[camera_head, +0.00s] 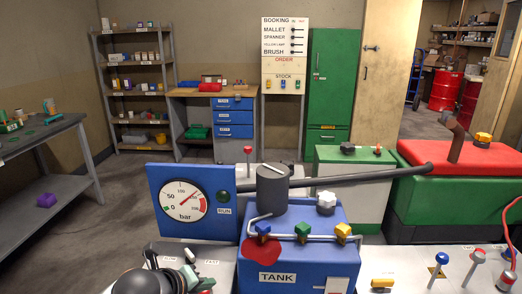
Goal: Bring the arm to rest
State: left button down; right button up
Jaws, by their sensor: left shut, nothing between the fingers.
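My left gripper (188,274) shows at the bottom left, low in front of the grey bench top beside the blue tank unit. It is shut and holds nothing that I can see. Dark rounded parts of my left arm lie just left of it and hide part of it. My right gripper is not in view.
The blue tank unit (277,278) with coloured valve knobs stands right of the gripper. A pressure gauge panel (185,200) stands behind it. Several levers (440,261) rise at the bottom right. A grey workbench (45,137) is at the left, with open floor beyond.

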pick_arm(q)
jog(key=s+d+f+n+g, duration=0.1)
jog(key=s+f+n, duration=0.6)
jog(key=s+n, duration=0.55)
jog(key=s+a+f+n+g+y, duration=0.2)
jog(key=s+a+f+n, duration=0.1)
jog(key=s+a+n, duration=0.3)
jog(key=s+a+f+n+g+y, duration=0.1)
jog(key=s+a+f+n+g, duration=0.15)
jog(key=s+n, duration=0.55)
jog(key=w+d+f+t+h, duration=0.1)
jog(key=w+d+f+t, duration=0.1)
jog(key=f, duration=0.3)
jog(key=w+d+f+t, duration=0.2)
jog(key=f+t, duration=0.2)
jog(key=f, duration=0.2)
jog(key=shift+w+h, duration=0.4)
jog(key=shift+d+t, duration=0.1)
jog(key=shift+t, duration=0.25)
